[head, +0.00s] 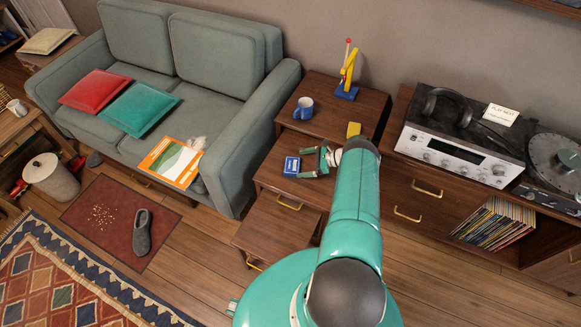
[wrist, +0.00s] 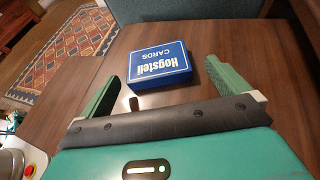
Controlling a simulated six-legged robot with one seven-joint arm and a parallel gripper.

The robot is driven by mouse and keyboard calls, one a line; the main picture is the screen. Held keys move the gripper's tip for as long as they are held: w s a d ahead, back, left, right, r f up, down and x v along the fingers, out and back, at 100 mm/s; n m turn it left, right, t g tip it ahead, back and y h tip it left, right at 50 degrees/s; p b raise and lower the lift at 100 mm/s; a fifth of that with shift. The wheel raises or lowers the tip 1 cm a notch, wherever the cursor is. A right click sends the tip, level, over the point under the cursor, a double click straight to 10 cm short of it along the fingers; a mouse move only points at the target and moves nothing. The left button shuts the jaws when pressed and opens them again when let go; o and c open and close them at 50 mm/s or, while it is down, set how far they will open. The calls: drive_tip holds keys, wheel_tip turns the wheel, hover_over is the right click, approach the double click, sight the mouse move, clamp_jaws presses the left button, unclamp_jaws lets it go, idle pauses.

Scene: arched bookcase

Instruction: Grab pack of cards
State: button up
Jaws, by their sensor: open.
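In the head view the pack (head: 292,166) is near the left part of that top, just left of my gripper (head: 318,162). In the wrist view my gripper (wrist: 170,82) is open, one green finger on each side. The pack lies ahead, between and slightly beyond the fingertips, and no contact shows.
The grey sofa (head: 240,130) is at left, a stereo (head: 450,150) at right.

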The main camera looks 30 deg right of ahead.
sight(294, 165)
drive_tip(key=x, duration=0.4)
drive_tip(key=shift+s+a, duration=0.1)
drive_tip(key=shift+a, duration=0.1)
drive_tip(key=shift+s, duration=0.1)
drive_tip(key=c, duration=0.9)
drive_tip(key=shift+r, duration=0.2)
